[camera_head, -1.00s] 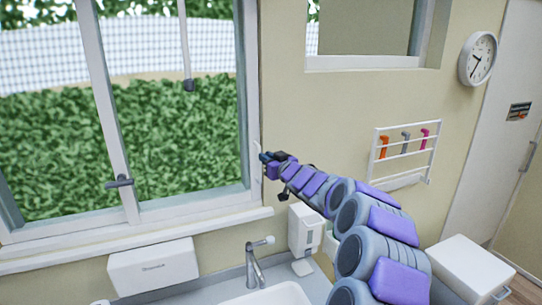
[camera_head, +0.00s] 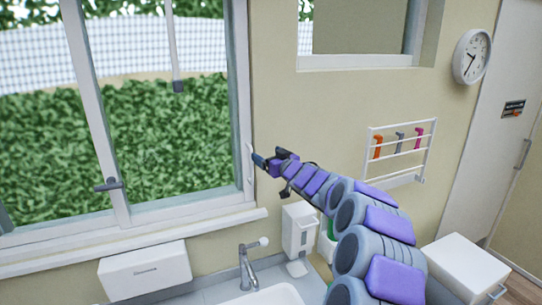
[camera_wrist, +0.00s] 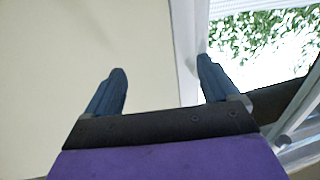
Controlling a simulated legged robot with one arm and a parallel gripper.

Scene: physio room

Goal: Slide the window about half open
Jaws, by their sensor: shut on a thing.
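The window (camera_head: 236,110) has a light frame with two panes side by side and a dark lever handle (camera_head: 109,184) on its middle upright. A slim white pull handle (camera_head: 250,160) sits on the right upright. My gripper (camera_head: 257,160) is at this pull handle, its fingertips against it. In the wrist view the two dark blue fingers of my gripper (camera_wrist: 161,82) stand apart, the right one beside the white frame edge (camera_wrist: 190,60). What lies between the fingertips is hard to make out there. The window looks closed.
Below the sill (camera_head: 130,232) are a white box (camera_head: 146,273), a tap (camera_head: 247,268) and a sink. A wall rack (camera_head: 399,150) and a clock (camera_head: 472,56) are to the right.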

